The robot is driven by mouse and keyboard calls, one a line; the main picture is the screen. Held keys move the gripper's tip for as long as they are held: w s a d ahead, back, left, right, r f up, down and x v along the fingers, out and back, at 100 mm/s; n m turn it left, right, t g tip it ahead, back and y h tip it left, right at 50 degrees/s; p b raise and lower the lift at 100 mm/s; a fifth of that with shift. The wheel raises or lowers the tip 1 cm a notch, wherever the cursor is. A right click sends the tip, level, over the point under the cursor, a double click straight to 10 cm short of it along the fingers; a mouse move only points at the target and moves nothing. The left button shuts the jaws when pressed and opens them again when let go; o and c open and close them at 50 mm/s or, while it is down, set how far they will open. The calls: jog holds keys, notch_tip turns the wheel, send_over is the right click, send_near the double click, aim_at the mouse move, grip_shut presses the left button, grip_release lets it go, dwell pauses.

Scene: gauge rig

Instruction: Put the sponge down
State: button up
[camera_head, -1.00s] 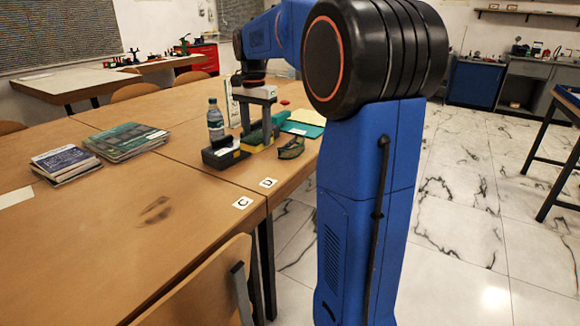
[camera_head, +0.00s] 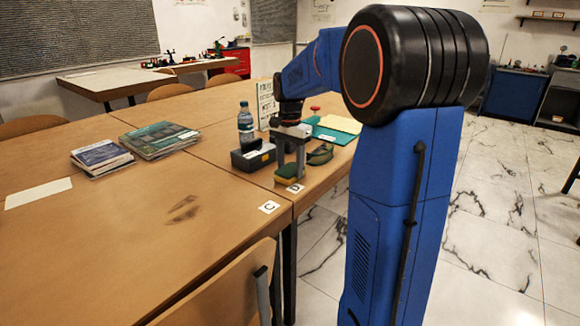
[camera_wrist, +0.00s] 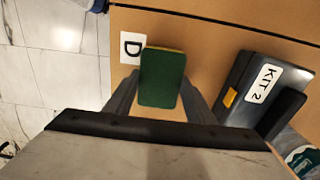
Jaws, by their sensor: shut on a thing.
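My gripper (camera_head: 290,168) reaches down over the table's near right corner and is shut on the sponge. The sponge (camera_wrist: 163,79) is green with a thin yellow edge and sits between the two fingers in the wrist view. In the head view the sponge (camera_head: 285,177) is partly hidden by the fingers and is low, at about table height; I cannot tell if it touches the top. The white card D (camera_wrist: 131,47) lies right beside the sponge, partly covered by it in the wrist view. It also shows in the head view (camera_head: 295,188).
A black KIT 2 box (camera_wrist: 250,78) stands close to the gripper; a water bottle (camera_head: 245,125) is behind it. Goggles (camera_head: 320,154) lie to the right, near the teal folder (camera_head: 338,128). Card C (camera_head: 268,207) lies at the near edge. Books (camera_head: 158,139) are left.

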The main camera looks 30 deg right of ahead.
aim_at(290, 169)
jog(key=o, duration=1.1)
jog(key=shift+f, duration=0.1)
notch_tip(290, 169, up, 12)
dwell(0.5)
